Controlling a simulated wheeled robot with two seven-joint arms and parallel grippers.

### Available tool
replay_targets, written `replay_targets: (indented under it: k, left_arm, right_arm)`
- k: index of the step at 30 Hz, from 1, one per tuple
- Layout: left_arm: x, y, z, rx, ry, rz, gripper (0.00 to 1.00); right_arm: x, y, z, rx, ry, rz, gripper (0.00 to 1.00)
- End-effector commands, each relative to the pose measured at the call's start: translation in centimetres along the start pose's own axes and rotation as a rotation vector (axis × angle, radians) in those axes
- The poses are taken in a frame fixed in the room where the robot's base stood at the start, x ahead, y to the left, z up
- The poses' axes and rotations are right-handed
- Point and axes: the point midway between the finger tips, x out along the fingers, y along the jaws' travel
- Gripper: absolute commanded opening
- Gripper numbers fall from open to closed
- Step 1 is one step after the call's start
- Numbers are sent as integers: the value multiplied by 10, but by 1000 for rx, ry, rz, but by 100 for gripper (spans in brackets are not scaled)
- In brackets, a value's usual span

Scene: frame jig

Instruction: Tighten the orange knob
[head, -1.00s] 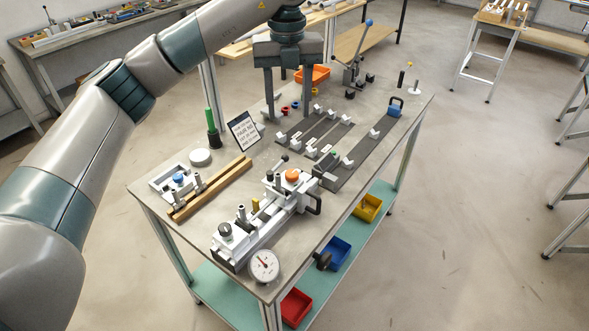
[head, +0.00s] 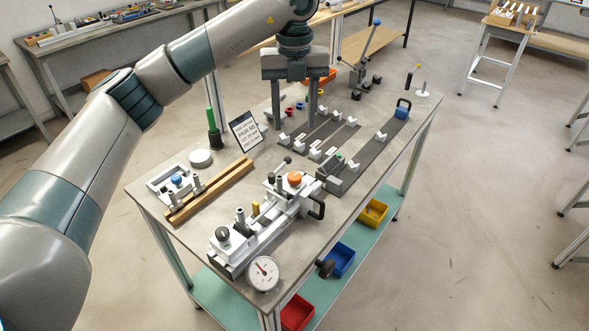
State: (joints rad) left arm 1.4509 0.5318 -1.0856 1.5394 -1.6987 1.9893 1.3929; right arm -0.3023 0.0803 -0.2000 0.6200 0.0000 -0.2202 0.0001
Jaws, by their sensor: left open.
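The orange knob (head: 295,178) sits on top of the white and grey clamping jig (head: 262,222) at the front of the workbench. My left gripper (head: 294,126) hangs pointing down above the bench, farther back than the knob. Its two fingers are apart and nothing shows between them. It is clear of the knob. My right gripper is not in view.
A round dial gauge (head: 263,273) stands at the jig's front end. Dark rails with white blocks and a blue-handled piece (head: 402,109) lie right. Coloured bins are on the lower shelf.

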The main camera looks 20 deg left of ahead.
Motion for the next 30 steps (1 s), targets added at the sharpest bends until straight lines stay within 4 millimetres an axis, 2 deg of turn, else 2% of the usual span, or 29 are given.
replay_targets:
  k: [8, 24, 30]
  left_arm:
    - [38, 1, -1, 1, 4, 2, 48]
    - [132, 0, -2, 1, 4, 1, 48]
    - [154, 0, -1, 0, 3, 1, 48]
  right_arm:
    - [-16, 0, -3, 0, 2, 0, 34]
    - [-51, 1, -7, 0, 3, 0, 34]
    - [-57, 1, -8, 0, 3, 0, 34]
